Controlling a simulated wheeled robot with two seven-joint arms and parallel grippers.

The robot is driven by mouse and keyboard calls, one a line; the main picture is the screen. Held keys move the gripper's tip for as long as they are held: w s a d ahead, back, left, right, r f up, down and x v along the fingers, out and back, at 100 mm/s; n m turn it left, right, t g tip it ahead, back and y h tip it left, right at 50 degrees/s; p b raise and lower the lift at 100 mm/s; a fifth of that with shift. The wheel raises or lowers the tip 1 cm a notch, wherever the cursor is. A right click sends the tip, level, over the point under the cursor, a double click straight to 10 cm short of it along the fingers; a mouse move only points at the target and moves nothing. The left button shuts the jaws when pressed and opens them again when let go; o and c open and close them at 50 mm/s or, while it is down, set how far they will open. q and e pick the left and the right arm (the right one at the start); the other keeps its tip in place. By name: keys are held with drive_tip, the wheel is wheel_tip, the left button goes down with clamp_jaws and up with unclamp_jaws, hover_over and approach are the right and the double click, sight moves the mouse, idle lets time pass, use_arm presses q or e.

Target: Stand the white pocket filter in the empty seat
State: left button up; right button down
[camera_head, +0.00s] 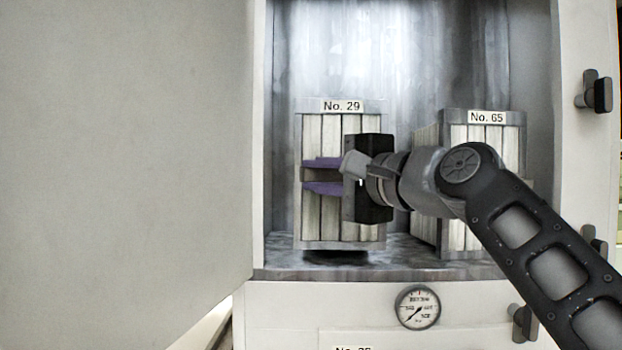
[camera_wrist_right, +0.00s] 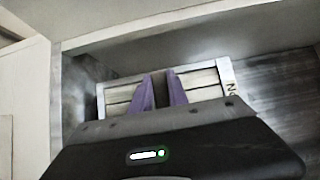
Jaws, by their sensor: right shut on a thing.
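A white pocket filter labelled No. 29 (camera_head: 313,220) stands upright inside the open cabinet, at its left. It has a grey frame and pale vertical pockets. My right gripper (camera_head: 322,175) is shut on it at mid-height, its purple fingers above and below a grey crossbar. In the right wrist view the fingers (camera_wrist_right: 162,91) close on the same filter (camera_wrist_right: 204,80). A dark shadow lies under its lower edge; I cannot tell whether it touches the floor. No empty seat can be made out clearly; the filter and arm cover part of the floor. My left gripper is out of view.
Another pale filter labelled No. 65 (camera_head: 487,134) stands at the right in the cabinet, partly behind my right arm. A gap separates the filters. A large plain panel (camera_head: 125,140) fills the left. A gauge (camera_head: 418,307) sits below the cabinet's front sill (camera_head: 400,274).

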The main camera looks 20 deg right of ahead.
drive_tip(key=shift+f+b, duration=0.6)
drive_tip(key=c, duration=1.3)
unclamp_jaws()
drive_tip(key=shift+o, duration=0.5)
drive_tip(key=shift+f, duration=0.1)
drive_tip(key=shift+s, duration=0.1)
drive_tip(key=b+v, duration=0.3)
drive_tip(key=v, duration=0.4)
drive_tip(key=shift+s+r, duration=0.2)
drive_tip(key=shift+s, duration=0.05)
